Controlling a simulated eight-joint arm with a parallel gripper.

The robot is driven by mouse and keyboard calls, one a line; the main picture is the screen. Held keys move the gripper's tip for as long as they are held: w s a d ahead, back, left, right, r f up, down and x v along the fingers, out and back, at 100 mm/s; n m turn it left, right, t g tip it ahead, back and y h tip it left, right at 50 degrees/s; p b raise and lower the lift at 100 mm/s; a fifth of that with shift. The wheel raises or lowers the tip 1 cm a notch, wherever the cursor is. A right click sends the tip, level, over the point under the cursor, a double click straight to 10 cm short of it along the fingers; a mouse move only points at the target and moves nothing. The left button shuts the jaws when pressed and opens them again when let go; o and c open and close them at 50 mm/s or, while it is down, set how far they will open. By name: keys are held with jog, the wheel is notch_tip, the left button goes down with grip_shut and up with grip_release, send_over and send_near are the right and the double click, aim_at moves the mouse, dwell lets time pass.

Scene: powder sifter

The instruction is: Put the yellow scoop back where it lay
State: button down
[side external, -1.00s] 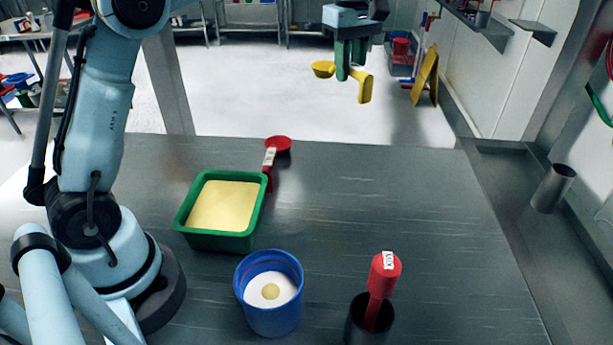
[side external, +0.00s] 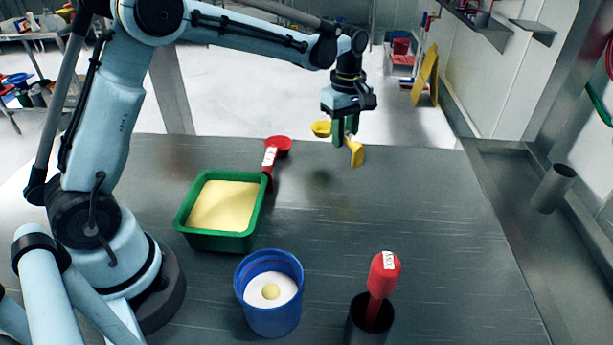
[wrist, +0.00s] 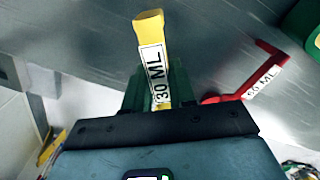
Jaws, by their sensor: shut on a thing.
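My gripper (side external: 345,132) is shut on the yellow scoop (side external: 356,154) and holds it in the air above the far part of the table. In the side view the scoop's bowl shows left of the fingers and its handle end right of them. The wrist view shows the yellow handle (wrist: 149,32) between the green fingers, with a "30 ML" label on it. The scoop's bowl is hidden in the wrist view.
A red scoop (side external: 277,145) lies by the green tub (side external: 220,241) of yellow powder. A blue cup (side external: 270,318) with white powder and a dark cup (side external: 358,335) holding a red-handled tool (side external: 382,275) stand nearer. The table's right half (side external: 420,210) is bare.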

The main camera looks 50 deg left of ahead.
jog(key=shift+f, duration=2.35)
jog(key=shift+f, duration=0.6)
jog(key=c, duration=0.8)
grip_release()
jog(key=shift+c, duration=0.2)
jog(key=shift+r, duration=0.1)
